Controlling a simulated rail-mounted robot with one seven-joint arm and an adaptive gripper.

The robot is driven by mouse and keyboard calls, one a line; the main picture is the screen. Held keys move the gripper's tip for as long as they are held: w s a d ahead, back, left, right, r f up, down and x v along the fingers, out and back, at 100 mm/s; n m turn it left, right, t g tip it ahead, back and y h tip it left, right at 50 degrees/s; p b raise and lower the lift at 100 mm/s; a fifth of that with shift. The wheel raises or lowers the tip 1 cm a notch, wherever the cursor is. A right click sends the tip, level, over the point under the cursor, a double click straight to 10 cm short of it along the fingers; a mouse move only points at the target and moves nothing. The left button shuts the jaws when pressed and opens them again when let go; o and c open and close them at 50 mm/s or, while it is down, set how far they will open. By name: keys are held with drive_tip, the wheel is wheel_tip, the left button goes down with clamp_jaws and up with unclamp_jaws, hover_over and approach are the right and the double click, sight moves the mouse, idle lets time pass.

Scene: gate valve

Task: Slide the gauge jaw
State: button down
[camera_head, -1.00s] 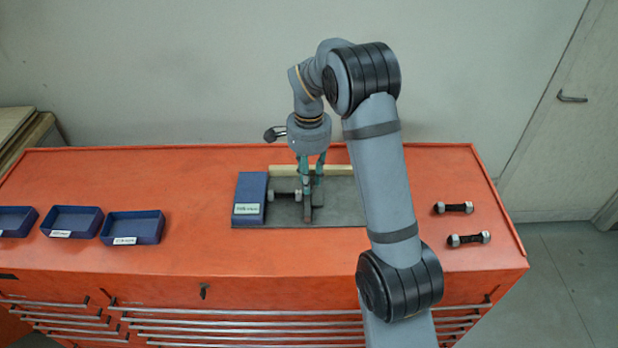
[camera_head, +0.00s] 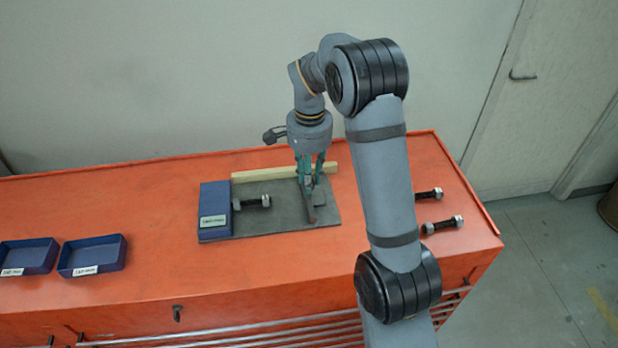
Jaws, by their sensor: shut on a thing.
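The gauge lies on the orange bench top as a dark grey plate (camera_head: 262,222) with a blue labelled block (camera_head: 214,211) at its left end. A dark bolt with pale ends (camera_head: 252,202) lies on the plate beside the blue block. The gauge jaw (camera_head: 309,207), a narrow brownish bar, stands toward the plate's right side, with a clear gap between it and the bolt. My gripper (camera_head: 309,184) points down and is shut on the jaw's far part. The fingers partly hide the jaw there.
A pale wooden strip (camera_head: 265,174) runs along the plate's back edge. Two blue trays (camera_head: 92,256) stand at the left. Two more dark bolts (camera_head: 441,224) lie at the right, near my arm. The bench between trays and plate is clear.

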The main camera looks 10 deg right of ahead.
drive_tip(key=shift+d, duration=0.3)
drive_tip(key=c, duration=1.5)
unclamp_jaws()
drive_tip(key=shift+d, duration=0.1)
drive_tip(key=shift+c, duration=0.2)
drive_tip(key=shift+o, duration=0.4)
drive_tip(key=shift+a, duration=0.2)
wheel_tip(320, 180, up, 12)
